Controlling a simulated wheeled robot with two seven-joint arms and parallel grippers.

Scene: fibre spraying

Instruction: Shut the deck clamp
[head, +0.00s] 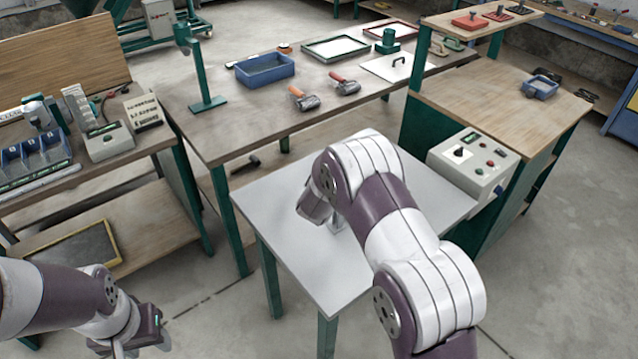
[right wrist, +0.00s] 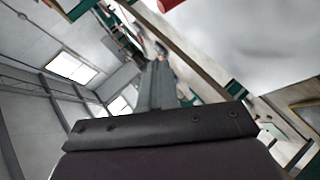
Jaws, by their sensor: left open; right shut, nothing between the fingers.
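I cannot make out the deck clamp for certain in either view. A pale grey-topped table (head: 285,235) stands in front of me, and my right arm covers much of its middle. A small metallic piece shows on or just above the tabletop beside my right wrist; I cannot tell whether it is part of the clamp or of my gripper. My right gripper (right wrist: 160,60) is shut and empty in the right wrist view; in the head view its fingers are mostly hidden. My left gripper (head: 143,335) is open and empty at the lower left, away from the table.
A control box (head: 473,165) with buttons sits at the grey table's right edge. Behind is a long bench with a blue tray (head: 265,70), two rollers and a green stand (head: 203,75). A crowded workbench is at left. Floor shows between the left bench and grey table.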

